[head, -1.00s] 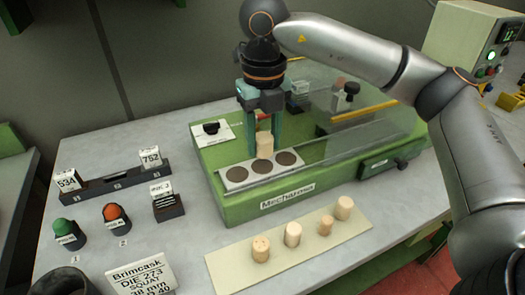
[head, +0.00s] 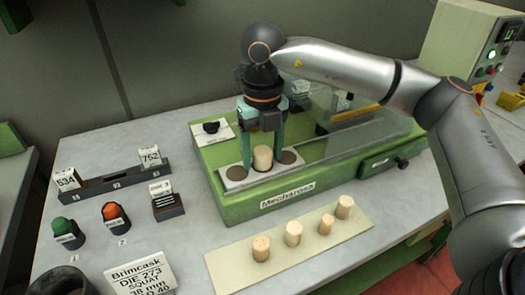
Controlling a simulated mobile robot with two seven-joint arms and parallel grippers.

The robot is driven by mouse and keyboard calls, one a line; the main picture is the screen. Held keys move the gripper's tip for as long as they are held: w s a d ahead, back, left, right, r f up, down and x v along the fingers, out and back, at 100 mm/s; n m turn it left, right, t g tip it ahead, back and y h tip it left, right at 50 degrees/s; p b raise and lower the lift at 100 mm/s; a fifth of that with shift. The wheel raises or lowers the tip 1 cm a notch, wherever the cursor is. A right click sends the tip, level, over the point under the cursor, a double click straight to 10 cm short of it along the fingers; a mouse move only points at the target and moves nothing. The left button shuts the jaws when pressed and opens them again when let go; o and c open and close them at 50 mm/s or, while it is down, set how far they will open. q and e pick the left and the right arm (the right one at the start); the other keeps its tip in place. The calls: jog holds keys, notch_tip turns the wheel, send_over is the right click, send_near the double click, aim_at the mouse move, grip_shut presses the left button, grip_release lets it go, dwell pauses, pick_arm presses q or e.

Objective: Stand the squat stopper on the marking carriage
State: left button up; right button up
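The squat stopper (head: 262,158), a pale cork cylinder, stands upright on the middle dark disc of the marking carriage (head: 262,179). The carriage is a light plate with dark discs left and right of the stopper, on the green Mecharosa machine (head: 240,207). My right gripper (head: 262,161) is over it, pointing down. Its teal fingers are spread on either side of the stopper, with a small gap visible on each side. My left gripper is out of view.
Several other corks stand on a cream strip (head: 226,265) in front of the machine. A clear guard (head: 365,135) is right of the gripper. Green (head: 66,232) and orange (head: 115,216) stampers, a label rack (head: 115,183) and a sign (head: 140,280) are at left.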

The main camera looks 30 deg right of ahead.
aim_at(263, 151)
jog(key=shift+o, duration=0.2)
notch_tip(263, 151, up, 12)
jog(key=p, duration=0.1)
jog(key=shift+r, duration=0.25)
dwell(0.4)
